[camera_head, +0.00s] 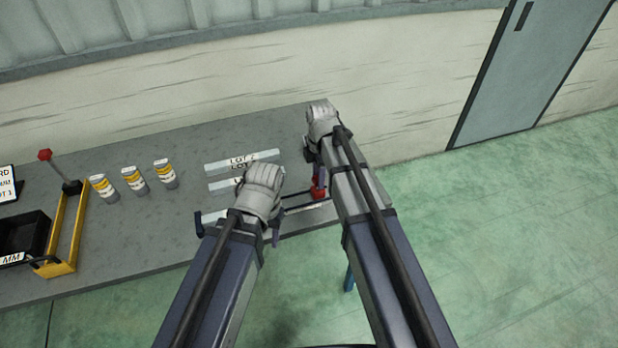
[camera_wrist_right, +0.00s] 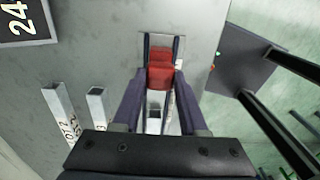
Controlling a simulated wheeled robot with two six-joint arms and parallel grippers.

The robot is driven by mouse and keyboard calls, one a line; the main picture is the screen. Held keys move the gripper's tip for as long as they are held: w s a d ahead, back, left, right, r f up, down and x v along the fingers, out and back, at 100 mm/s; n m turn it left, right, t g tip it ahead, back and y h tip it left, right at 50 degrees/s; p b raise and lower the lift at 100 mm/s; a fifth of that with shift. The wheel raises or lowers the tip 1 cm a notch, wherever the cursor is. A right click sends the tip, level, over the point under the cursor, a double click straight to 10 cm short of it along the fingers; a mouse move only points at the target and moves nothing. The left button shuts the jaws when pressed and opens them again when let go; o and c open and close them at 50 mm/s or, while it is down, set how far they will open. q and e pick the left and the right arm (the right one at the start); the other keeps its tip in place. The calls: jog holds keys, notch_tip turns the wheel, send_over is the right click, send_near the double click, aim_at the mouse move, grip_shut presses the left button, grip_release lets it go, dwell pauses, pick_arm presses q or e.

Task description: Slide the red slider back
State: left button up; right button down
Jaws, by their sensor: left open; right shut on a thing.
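The red slider (camera_head: 318,189) is near the right end of the grey bench, partly hidden by my right arm. In the right wrist view the red slider (camera_wrist_right: 160,75) sits between the two dark blue fingers of my right gripper (camera_wrist_right: 161,62), which is shut on it. A pale metal plate or track (camera_wrist_right: 160,42) shows around and beyond it. My left gripper (camera_head: 238,230) is open, with its fingers spread over the bench's front edge, left of the slider. Nothing shows between its fingers.
Several yellow-banded cylinders (camera_head: 135,180) stand further left. A yellow frame with a red-knobbed lever (camera_head: 62,232) and a black bin (camera_head: 22,238) are at far left. Green floor (camera_head: 500,230) is open to the right.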

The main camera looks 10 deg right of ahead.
jog(key=shift+w+d, duration=0.1)
jog(key=shift+d, duration=0.1)
jog(key=shift+c, duration=2.2)
grip_release()
jog(key=shift+r, duration=0.15)
notch_tip(320, 180, up, 8)
jog(key=p, duration=0.8)
jog(key=shift+f, duration=0.2)
jog(key=shift+f, duration=0.1)
